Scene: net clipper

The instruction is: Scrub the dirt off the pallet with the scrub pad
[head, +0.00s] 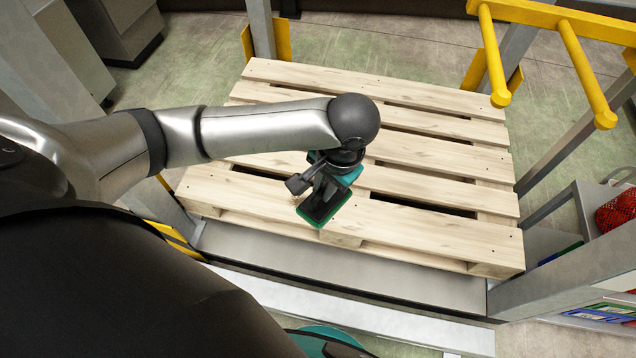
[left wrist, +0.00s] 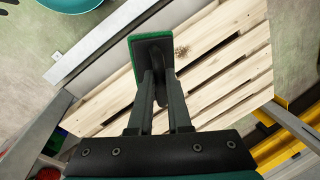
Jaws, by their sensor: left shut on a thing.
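The wooden pallet (head: 430,155) lies flat with pale slats and dark gaps between them; it also fills much of the left wrist view (left wrist: 225,70). My left gripper (head: 324,190) is shut on the scrub pad (head: 318,213), a dark block with a green scrubbing edge, over the pallet's near slats. In the left wrist view, the fingers (left wrist: 158,88) grip the scrub pad (left wrist: 150,45). A small brown dirt patch (left wrist: 181,51) lies on a slat just right of the pad there. I cannot make out the dirt clearly in the head view. I cannot tell whether the pad touches the wood.
A yellow rail frame (head: 570,45) stands at the back right. A grey upright (head: 262,30) with yellow plates stands behind the pallet. A shelf at right holds a red netted item (head: 617,213). A grey metal ledge (head: 350,273) runs along the pallet's near edge.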

